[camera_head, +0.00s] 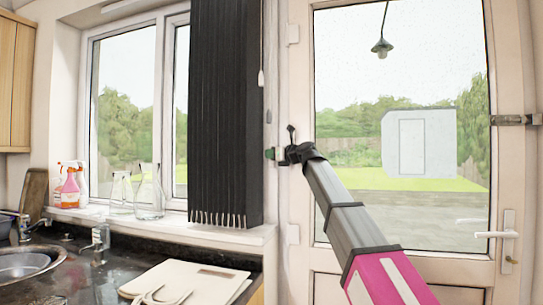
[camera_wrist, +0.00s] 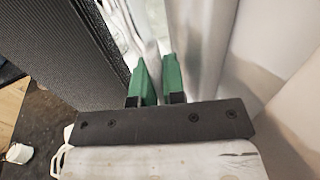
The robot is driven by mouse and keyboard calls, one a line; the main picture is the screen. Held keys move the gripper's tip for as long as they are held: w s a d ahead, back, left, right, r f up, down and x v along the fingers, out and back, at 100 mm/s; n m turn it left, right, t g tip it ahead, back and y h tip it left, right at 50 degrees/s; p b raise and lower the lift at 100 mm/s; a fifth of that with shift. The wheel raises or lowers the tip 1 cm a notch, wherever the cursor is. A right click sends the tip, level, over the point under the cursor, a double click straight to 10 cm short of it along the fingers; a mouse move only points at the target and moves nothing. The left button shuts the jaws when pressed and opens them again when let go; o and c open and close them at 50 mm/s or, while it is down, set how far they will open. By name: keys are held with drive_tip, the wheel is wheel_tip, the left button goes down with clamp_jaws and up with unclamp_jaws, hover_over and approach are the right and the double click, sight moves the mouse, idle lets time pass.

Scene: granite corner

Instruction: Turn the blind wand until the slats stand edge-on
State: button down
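The blind (camera_head: 225,110) is a bunch of dark vertical slats hanging at the right part of the window, close together, their broad dark faces showing. It fills the left of the wrist view (camera_wrist: 75,50). A thin pale wand or cord (camera_head: 261,78) with a white end hangs at the blind's right edge. My gripper (camera_head: 270,154), with green fingertips, is below that white end, just right of the blind. In the wrist view my gripper (camera_wrist: 158,68) has its two fingers a little apart. Something pale shows beyond the gap; I cannot tell whether it is the wand.
A glazed door (camera_head: 400,215) with a handle (camera_head: 497,234) stands right of the blind. The sill (camera_head: 170,228) bears glass bottles (camera_head: 149,198) and spray bottles (camera_head: 70,188). Below are a dark granite worktop (camera_head: 110,275), a tap (camera_head: 101,238) and pale boards (camera_head: 185,283).

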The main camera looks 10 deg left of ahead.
drive_tip(key=shift+n+g+y, duration=0.4)
drive_tip(key=shift+n+g, duration=0.2)
drive_tip(key=shift+g, duration=0.2)
drive_tip(key=c, duration=1.5)
unclamp_jaws()
drive_tip(key=v, duration=1)
drive_tip(key=shift+s+d, duration=0.2)
drive_tip(key=shift+d, duration=0.15)
